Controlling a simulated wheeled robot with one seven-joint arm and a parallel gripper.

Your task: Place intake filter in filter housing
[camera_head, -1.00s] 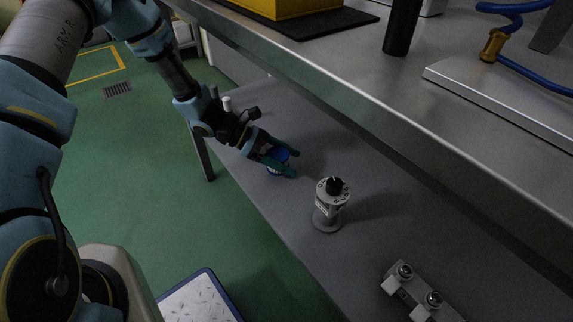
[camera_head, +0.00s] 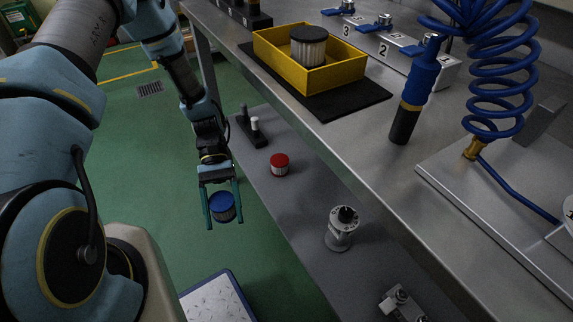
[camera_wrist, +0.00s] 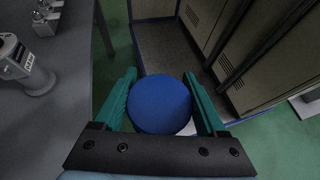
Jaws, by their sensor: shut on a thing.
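My gripper (camera_head: 225,222) is shut on a blue-capped round filter (camera_head: 222,207), with a green finger on either side. It holds the filter over the green floor, just left of the lower grey shelf. In the wrist view the blue cap (camera_wrist: 160,104) sits between the two green fingers (camera_wrist: 163,100). A red-capped round piece (camera_head: 280,165) stands on the lower shelf to the right of my gripper. A pleated filter with a black top (camera_head: 308,46) stands in a yellow tray (camera_head: 345,75) on the upper bench. I cannot tell which thing is the filter housing.
A grey cylinder with a black knob (camera_head: 341,230) stands on the lower shelf (camera_head: 300,215); a metal fitting (camera_head: 402,303) is nearer. The steel bench (camera_head: 340,140) overhangs this shelf. A blue-and-black tool (camera_head: 411,95) stands on the bench. In the wrist view, cabinets (camera_wrist: 255,50) lie ahead.

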